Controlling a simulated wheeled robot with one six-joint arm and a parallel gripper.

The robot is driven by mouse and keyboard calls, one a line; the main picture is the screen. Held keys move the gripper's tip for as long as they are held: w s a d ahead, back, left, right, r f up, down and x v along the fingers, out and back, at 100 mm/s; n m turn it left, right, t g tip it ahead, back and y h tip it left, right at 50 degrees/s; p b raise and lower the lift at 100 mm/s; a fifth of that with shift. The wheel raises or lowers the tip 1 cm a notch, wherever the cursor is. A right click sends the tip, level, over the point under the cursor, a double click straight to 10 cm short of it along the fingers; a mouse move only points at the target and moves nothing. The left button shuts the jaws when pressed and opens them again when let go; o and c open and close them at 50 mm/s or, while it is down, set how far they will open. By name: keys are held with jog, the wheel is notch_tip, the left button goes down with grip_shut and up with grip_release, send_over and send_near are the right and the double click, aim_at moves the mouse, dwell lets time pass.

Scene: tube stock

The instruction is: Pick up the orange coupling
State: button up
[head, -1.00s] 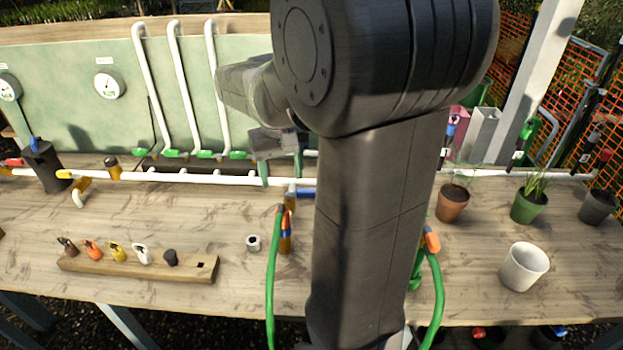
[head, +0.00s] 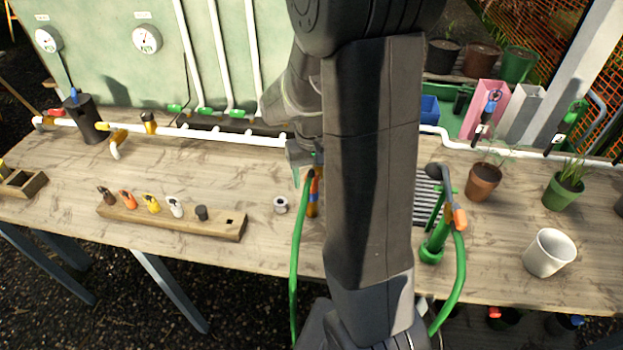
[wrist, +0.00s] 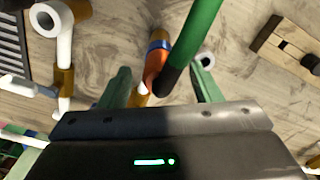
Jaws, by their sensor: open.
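An orange piece (head: 312,196) with a blue end stands on the bench beside the bend of a green hose (head: 295,250). In the wrist view this orange piece (wrist: 155,66) shows between my fingers, with the green hose (wrist: 196,40) crossing partly in front. A second orange fitting (head: 127,200) sits in the wooden rack. I cannot tell for certain which is the coupling. My gripper (wrist: 160,88) is open, its green fingers apart on either side of the orange piece. In the head view my gripper (head: 300,165) is partly hidden by my arm.
A white ring fitting (head: 280,205) stands just left of the hose. The wooden rack (head: 220,227) holds several fittings. A white pipe (head: 230,136) runs behind. A green pump-like stand (head: 433,245), pots and a white cup (head: 549,253) are at right.

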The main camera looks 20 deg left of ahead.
jog(key=shift+f, duration=0.75)
jog(key=c, duration=1.1)
jog(key=shift+r, duration=0.15)
notch_tip(320, 180, up, 10)
jog(key=shift+f+b, duration=0.1)
jog(key=shift+b, duration=0.35)
jog(key=shift+r+p, duration=2.15)
jog(key=shift+r, duration=0.35)
